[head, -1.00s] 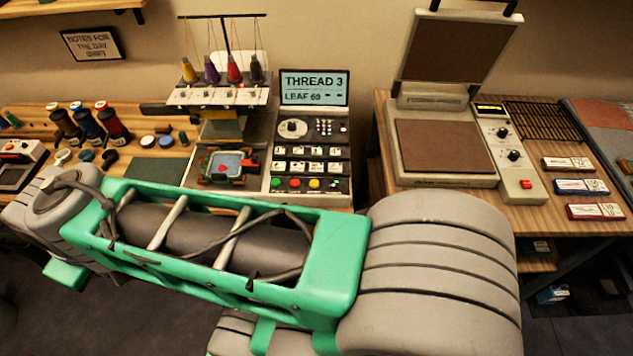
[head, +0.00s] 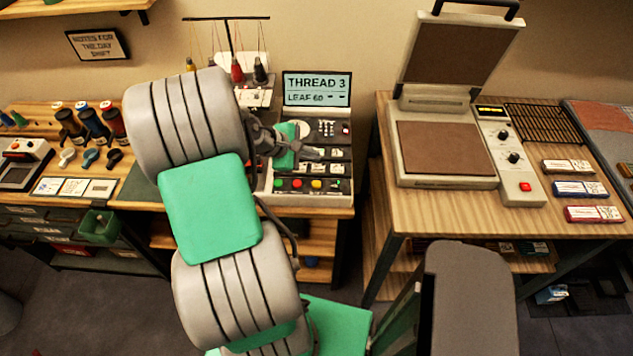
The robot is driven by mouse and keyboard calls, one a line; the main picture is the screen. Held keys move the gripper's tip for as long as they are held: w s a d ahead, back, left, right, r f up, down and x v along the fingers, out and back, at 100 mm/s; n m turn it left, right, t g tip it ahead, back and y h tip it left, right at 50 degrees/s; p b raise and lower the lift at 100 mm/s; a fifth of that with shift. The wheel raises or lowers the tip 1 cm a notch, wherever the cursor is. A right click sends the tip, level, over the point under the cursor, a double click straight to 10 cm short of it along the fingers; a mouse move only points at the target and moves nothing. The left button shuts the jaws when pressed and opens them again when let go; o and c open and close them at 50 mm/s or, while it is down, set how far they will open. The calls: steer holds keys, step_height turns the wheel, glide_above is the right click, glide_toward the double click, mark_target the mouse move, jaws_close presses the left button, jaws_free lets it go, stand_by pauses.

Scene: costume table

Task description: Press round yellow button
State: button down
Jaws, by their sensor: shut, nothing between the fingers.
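A screen (head: 316,88) above the panel reads "THREAD 3, LEAF 60". My arm hides much of the embroidery machine. A heat press (head: 445,150) with a red button (head: 525,187) stands on the right table. A floor gap separates the tables.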

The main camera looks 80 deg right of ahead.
steer(key=shift+s, duration=0.25)
steer(key=b, duration=0.7)
glide_above(313, 185)
step_height(313, 185, down, 7)
steer(key=shift+r, duration=0.1)
steer(key=shift+f+b, duration=0.35)
steer(key=shift+f, duration=0.65)
stand_by(0.7)
steer(key=shift+f, duration=0.4)
